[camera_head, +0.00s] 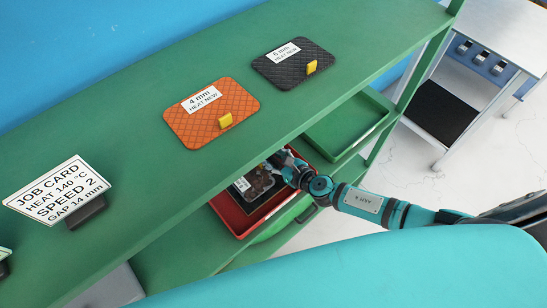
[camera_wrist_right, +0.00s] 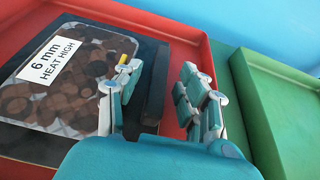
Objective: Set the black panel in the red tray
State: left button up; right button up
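A black panel (camera_head: 292,63) with a yellow tab and a white "6 mm" label lies flat on the green upper shelf. The red tray (camera_head: 236,222) sits on the level below. In it lies a dark-bordered board with brown round shapes (camera_wrist_right: 60,88), labelled "6 mm HEAT HIGH" in the right wrist view. My right gripper (camera_head: 279,166) is over the tray. In the right wrist view its fingers (camera_wrist_right: 158,100) are apart, with a black bar (camera_wrist_right: 156,88) visible between them; I cannot tell if they touch it. My left gripper is out of view.
An orange panel (camera_head: 211,113) labelled "4 mm" lies left of the black one. A job card (camera_head: 56,190) stands further left. A green tray (camera_head: 345,124) to the right of the red tray is empty. The upper shelf overhangs part of the red tray. A white cart stands at upper right.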

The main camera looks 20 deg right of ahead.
jog(key=shift+r, duration=0.1)
jog(key=v, duration=1.2)
jog(key=shift+r, duration=0.1)
